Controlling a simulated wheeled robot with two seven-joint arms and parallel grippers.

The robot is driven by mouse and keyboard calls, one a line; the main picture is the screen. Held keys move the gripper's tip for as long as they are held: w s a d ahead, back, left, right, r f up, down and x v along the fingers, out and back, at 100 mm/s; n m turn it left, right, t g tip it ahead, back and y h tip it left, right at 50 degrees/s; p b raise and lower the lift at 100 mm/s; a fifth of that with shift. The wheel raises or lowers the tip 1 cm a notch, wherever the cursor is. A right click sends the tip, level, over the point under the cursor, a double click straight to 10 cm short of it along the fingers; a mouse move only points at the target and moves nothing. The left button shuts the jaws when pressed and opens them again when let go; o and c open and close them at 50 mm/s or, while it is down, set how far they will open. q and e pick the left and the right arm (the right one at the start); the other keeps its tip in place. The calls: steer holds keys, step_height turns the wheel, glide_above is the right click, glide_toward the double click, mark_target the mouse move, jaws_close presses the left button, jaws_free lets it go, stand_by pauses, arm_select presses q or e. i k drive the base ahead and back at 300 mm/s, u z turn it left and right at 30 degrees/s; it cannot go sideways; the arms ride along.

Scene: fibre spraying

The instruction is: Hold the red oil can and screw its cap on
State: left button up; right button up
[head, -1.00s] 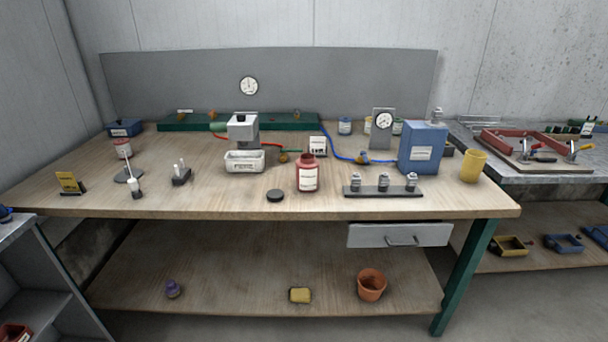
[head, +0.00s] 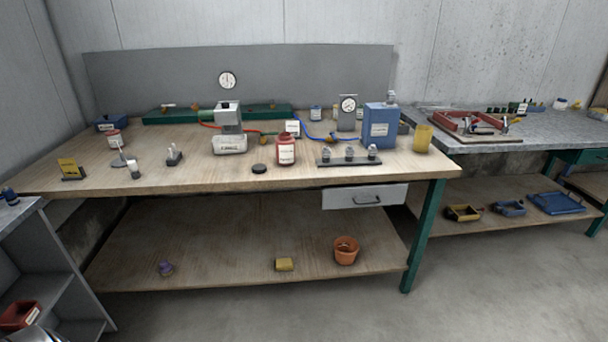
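The red oil can (head: 286,139) stands upright near the front middle of the workbench, with a white label facing me. Its neck is on top and I see no cap on it. A dark round cap (head: 259,168) lies flat on the bench to the left of the can, apart from it and closer to the front edge. Neither of my grippers is in view, and nothing holds the can or the cap.
The wooden workbench (head: 215,182) also carries a grey-white machine (head: 229,144) left of the can. A dark rack with several metal pieces (head: 350,161), a blue canister (head: 380,129) and a yellow cup (head: 422,139) stand to the right. Bench surface before the cap is clear.

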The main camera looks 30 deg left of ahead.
mark_target(285, 143)
steer(key=z, duration=0.4)
steer(key=i, duration=1.65)
steer(key=u, duration=0.35)
steer(key=i, duration=0.8)
steer(key=u, duration=1.25)
steer(key=i, duration=0.55)
steer(key=u, duration=0.45)
